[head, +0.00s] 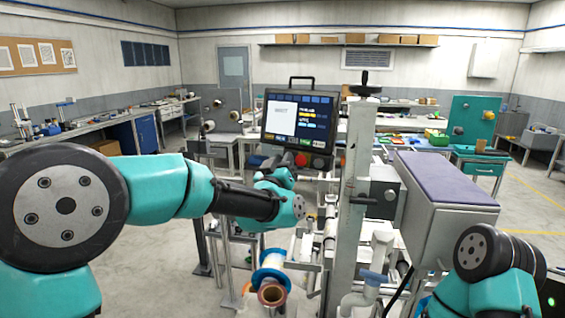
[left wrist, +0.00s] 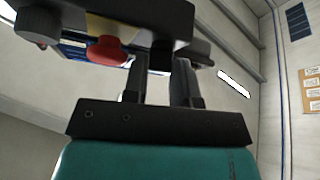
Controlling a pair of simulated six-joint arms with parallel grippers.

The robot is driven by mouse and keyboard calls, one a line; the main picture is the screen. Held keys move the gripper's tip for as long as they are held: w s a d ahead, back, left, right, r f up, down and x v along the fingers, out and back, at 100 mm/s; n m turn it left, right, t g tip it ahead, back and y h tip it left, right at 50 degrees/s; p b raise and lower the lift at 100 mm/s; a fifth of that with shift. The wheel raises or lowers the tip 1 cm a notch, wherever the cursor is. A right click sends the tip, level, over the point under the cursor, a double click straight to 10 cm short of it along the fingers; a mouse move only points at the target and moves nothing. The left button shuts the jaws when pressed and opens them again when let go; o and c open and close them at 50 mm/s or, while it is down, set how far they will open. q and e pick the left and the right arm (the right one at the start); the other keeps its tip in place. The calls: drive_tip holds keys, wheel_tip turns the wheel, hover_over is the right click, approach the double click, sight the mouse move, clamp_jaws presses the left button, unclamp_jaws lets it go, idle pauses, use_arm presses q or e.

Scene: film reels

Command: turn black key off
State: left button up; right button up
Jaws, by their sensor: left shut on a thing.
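The control panel (head: 297,118) has a lit screen and stands at mid-picture in the head view. A red knob (head: 319,162) shows at its lower right edge. My left gripper (head: 287,161) is up against the panel's lower edge, its fingers small and partly hidden there. In the left wrist view, my left gripper (left wrist: 163,62) is shut on a small dark part under the panel, which I take to be the black key (left wrist: 161,56). The fingers hide most of it. The red knob (left wrist: 106,50) is beside the fingers. My right gripper is out of view.
A dark knob (left wrist: 38,25) lies farther left in the left wrist view. A grey post (head: 349,200) stands right of the panel. A blue-rimmed reel (head: 271,278) is below my left arm. A grey box with a purple top (head: 445,180) is at right.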

use_arm(q)
drive_tip(key=shift+n+y, duration=0.4)
drive_tip(key=shift+n, duration=0.1)
drive_tip(key=o, duration=0.6)
drive_tip(key=shift+o, duration=0.2)
drive_tip(key=shift+s, duration=0.1)
drive_tip(key=v, duration=1.7)
drive_tip(key=shift+s+f, duration=0.1)
